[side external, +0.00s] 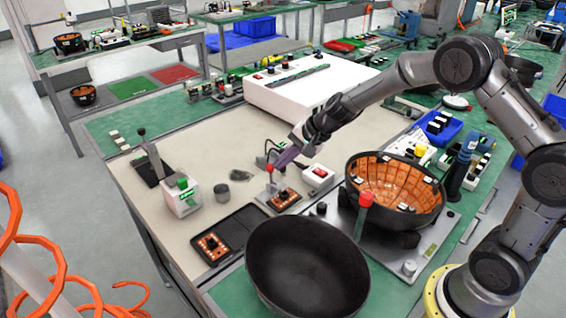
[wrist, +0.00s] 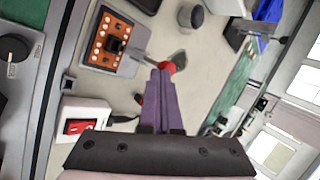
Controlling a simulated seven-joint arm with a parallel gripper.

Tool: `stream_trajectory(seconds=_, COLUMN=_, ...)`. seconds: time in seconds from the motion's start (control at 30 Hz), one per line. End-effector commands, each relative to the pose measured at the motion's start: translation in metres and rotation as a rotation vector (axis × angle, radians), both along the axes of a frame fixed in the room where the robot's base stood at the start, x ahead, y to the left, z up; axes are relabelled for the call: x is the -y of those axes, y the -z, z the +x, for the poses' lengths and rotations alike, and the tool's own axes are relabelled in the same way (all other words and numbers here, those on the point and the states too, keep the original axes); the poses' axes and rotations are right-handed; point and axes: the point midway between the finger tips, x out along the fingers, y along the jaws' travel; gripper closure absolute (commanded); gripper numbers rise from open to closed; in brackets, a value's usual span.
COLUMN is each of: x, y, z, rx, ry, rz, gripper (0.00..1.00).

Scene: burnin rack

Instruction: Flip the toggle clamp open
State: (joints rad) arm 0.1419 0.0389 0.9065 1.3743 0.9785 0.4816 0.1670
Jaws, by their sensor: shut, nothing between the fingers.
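The small fixture (side external: 272,205) in the middle of the bench holds an orange board (side external: 285,199) with a dark part on it. A thin lever with a red tip (side external: 270,169) stands up beside the board; I take this to be the toggle clamp. In the wrist view its red tip (wrist: 167,67) lies right at the ends of my purple fingers, and its rod runs toward the board (wrist: 112,40). My gripper (side external: 279,164) is shut and empty, its fingertips at the red tip. I cannot tell whether they touch it.
A white box with a red switch (side external: 318,176) stands close right of the fixture. A large black bowl (side external: 307,268) and an orange-lined bowl (side external: 397,189) stand nearer the front and right. A red-topped post (side external: 366,201) rises between them. A grey knob (side external: 222,193) is left.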

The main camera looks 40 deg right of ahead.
Motion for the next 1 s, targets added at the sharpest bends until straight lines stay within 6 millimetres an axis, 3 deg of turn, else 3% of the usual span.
stream_trajectory(seconds=0.7, x=0.000, y=-0.001, z=0.039, rx=-0.417, ry=-0.003, rz=-0.003, gripper=1.00)
stream_trajectory(seconds=1.0, x=0.000, y=0.004, z=0.058, rx=-0.423, ry=0.000, rz=-0.001, gripper=1.00)
